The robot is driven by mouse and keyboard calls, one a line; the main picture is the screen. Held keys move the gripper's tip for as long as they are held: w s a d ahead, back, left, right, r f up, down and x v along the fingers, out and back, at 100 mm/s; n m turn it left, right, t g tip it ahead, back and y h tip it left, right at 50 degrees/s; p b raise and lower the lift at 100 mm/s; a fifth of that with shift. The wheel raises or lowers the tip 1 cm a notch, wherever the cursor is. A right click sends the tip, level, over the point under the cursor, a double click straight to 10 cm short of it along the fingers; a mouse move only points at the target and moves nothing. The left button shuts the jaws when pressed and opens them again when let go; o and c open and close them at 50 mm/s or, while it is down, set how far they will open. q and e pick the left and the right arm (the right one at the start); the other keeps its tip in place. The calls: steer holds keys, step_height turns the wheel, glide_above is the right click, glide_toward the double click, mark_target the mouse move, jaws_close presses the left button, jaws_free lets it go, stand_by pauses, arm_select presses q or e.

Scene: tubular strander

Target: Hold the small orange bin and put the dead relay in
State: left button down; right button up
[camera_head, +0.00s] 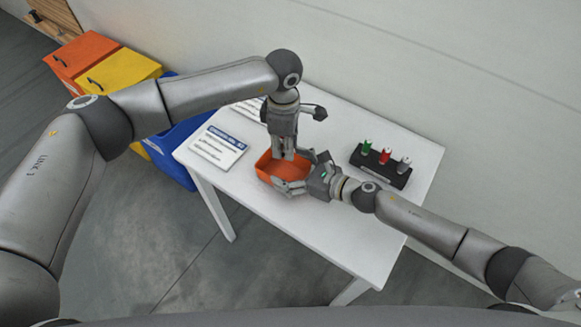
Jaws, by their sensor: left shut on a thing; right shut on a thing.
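A black holder (380,167) with green, red and grey items stands on the table (330,236) to the right. A printed card (218,146) lies at the left, and another sheet lies behind my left gripper. Orange (82,55), yellow (122,78) and blue (182,138) bins stand left of the table.

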arm_select(q)
steer(key=shift+f, duration=3.25)
arm_select(e)
steer(key=shift+f, duration=0.1)
arm_select(q)
steer(key=c, duration=1.1)
jaws_free()
steer(key=shift+c, duration=0.2)
step_height(320, 180, up, 12)
steer(key=shift+r, duration=0.1)
arm_select(e)
steer(key=o, duration=0.8)
